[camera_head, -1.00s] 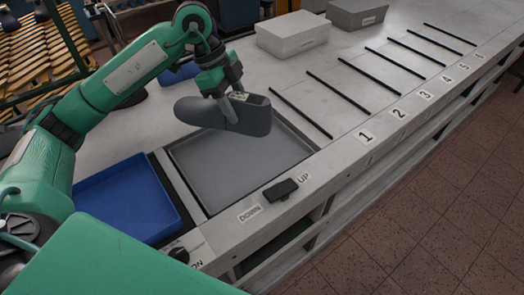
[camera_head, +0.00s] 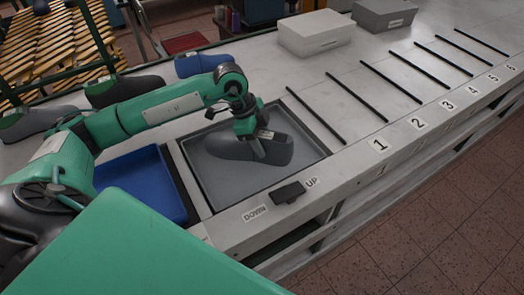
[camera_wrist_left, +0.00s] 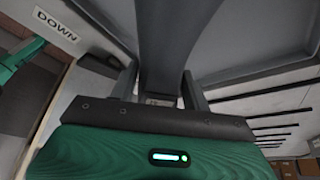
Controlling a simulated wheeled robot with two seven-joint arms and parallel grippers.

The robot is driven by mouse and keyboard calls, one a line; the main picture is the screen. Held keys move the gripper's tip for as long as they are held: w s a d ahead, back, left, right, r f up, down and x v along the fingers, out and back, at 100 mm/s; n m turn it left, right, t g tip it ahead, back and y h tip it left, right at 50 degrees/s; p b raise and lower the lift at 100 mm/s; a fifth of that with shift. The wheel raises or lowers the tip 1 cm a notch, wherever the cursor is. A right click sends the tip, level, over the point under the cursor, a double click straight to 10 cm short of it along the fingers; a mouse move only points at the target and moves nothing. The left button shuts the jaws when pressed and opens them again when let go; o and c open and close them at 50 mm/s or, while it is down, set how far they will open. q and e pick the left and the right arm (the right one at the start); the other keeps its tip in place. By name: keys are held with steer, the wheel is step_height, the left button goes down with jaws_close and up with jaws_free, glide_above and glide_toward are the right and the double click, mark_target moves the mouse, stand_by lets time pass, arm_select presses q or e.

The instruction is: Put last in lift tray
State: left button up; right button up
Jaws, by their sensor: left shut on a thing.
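A dark grey shoe last (camera_head: 228,147) is in the grey lift tray (camera_head: 206,190), low over its floor; I cannot tell whether it touches the floor. My left gripper (camera_head: 260,150) is shut on the last near its heel end, reaching down from above. In the left wrist view, the last (camera_wrist_left: 170,45) runs up between the two fingers (camera_wrist_left: 162,85), with the grey tray (camera_wrist_left: 240,35) beside it. My right gripper is not in view.
A blue tray (camera_head: 183,213) lies left of the lift tray. The UP/DOWN switch (camera_head: 288,192) is on the front edge. Other lasts (camera_head: 125,88) stand at the back left. Two boxes (camera_head: 314,38) stand at the back, and black divider bars (camera_head: 316,115) mark numbered lanes on the right.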

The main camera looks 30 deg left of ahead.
arm_select(q)
steer(key=shift+f, duration=0.95)
step_height(320, 180, down, 3)
steer(key=shift+f+p, duration=0.1)
steer(key=shift+p, duration=0.3)
steer(key=shift+f, duration=0.3)
steer(key=shift+f, duration=0.2)
steer(key=o, duration=1.4)
steer(key=shift+r, duration=0.1)
